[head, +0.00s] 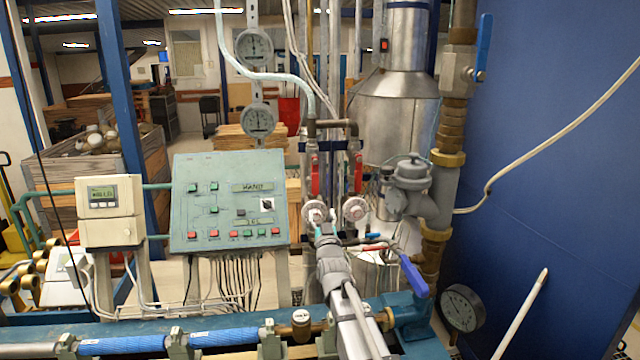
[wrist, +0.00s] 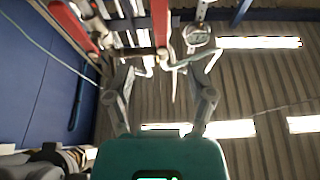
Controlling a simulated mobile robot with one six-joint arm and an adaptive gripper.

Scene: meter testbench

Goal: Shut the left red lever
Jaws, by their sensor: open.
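The left red lever (head: 315,174) stands upright along its vertical pipe, in the middle of the head view. The right red lever (head: 358,173) is beside it, also upright. In the wrist view the sides look swapped: the left lever appears as the red bar (wrist: 160,24) at top middle, and the right lever as the larger red bar (wrist: 72,24) at top left. My gripper (head: 321,230) is just below the left lever in the head view. In the wrist view its two fingers (wrist: 163,88) are spread and empty, with the left lever beyond them, apart from both.
A green control panel (head: 229,205) is to the left. A grey valve body (head: 409,182) and blue-handled valve (head: 414,277) are to the right. Two gauges (head: 254,46) hang above left.

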